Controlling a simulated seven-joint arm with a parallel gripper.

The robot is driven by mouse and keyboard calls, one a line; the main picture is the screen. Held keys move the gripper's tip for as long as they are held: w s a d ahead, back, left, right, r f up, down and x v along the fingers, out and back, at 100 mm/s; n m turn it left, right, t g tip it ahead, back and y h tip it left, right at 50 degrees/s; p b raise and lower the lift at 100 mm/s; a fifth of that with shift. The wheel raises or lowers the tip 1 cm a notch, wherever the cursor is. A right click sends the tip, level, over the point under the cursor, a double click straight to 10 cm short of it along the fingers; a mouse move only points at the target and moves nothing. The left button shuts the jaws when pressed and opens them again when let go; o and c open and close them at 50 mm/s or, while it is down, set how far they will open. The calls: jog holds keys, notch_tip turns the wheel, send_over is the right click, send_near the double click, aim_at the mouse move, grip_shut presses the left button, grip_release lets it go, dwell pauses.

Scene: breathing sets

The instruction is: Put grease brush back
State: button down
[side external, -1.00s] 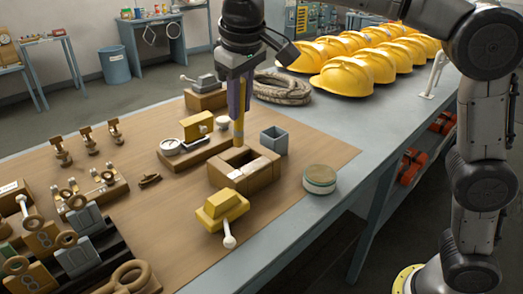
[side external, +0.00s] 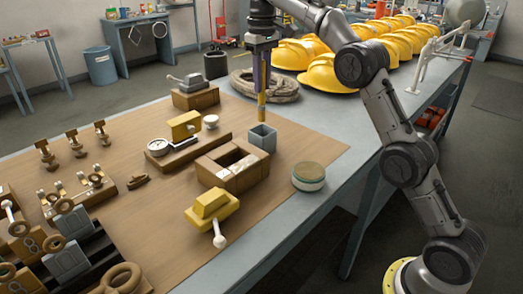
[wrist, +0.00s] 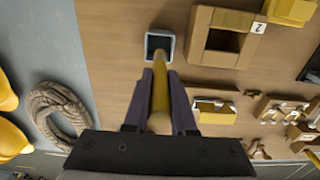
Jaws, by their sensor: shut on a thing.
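My gripper (side external: 261,88) points down with its purple fingers shut on the grease brush (side external: 262,105), a yellow-tan rod held upright. The brush's lower end is at the mouth of the small square grey cup (side external: 263,140); I cannot tell whether it is just above or slightly inside. In the wrist view the brush (wrist: 160,92) runs between the fingers (wrist: 160,78) toward the grey cup (wrist: 149,44). The bristles are not visible. The wooden box with a square opening (side external: 207,172) stands beside the cup.
A round tin (side external: 308,177) stands right of the box, and a yellow block with a white-tipped lever (side external: 212,207) in front. A gauge block (side external: 160,147) is left. Coiled rope (side external: 255,84) and yellow helmets (side external: 330,75) lie behind. Bare board surrounds the tin's left side.

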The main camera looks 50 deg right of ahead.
aim_at(262, 121)
jog(key=shift+a+f, duration=0.1)
jog(key=shift+f, duration=4.85)
jog(key=shift+f, duration=0.1)
jog(key=c, duration=0.7)
grip_release()
jog(key=shift+c, duration=0.2)
notch_tip(262, 121, up, 8)
jog(key=shift+f, duration=0.25)
jog(key=shift+r, duration=0.15)
